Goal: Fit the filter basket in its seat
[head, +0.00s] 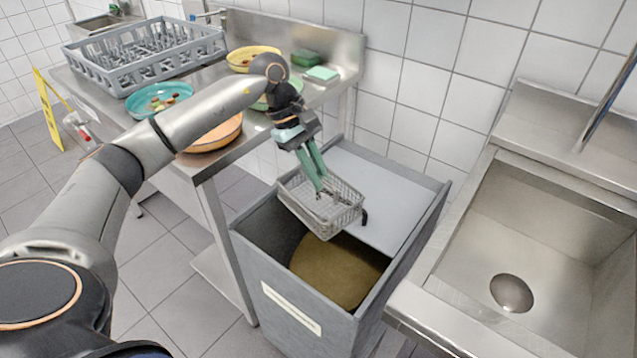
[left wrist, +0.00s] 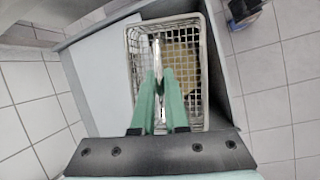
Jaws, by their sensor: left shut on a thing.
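The filter basket (head: 345,217) is a grey wire-mesh basket, slightly tilted in the head view. My left gripper (head: 322,187) reaches down into it with green fingers, shut on its upright middle grip. In the left wrist view the fingers (left wrist: 161,78) close on this thin grip, with the basket (left wrist: 192,100) around and below them. The basket hangs over the open part of a grey bin (head: 262,262), which holds brown liquid (head: 335,275). The fingers and basket hide part of the opening. I cannot make out a separate seat. My right gripper is not in view.
A pale flat panel (head: 385,190) covers the bin's back part. A steel sink (head: 545,235) stands close on the right. On the left, a steel table carries a grey dish rack (head: 145,60), a teal bowl (head: 158,98), an orange plate (head: 212,136) and sponges (head: 321,75).

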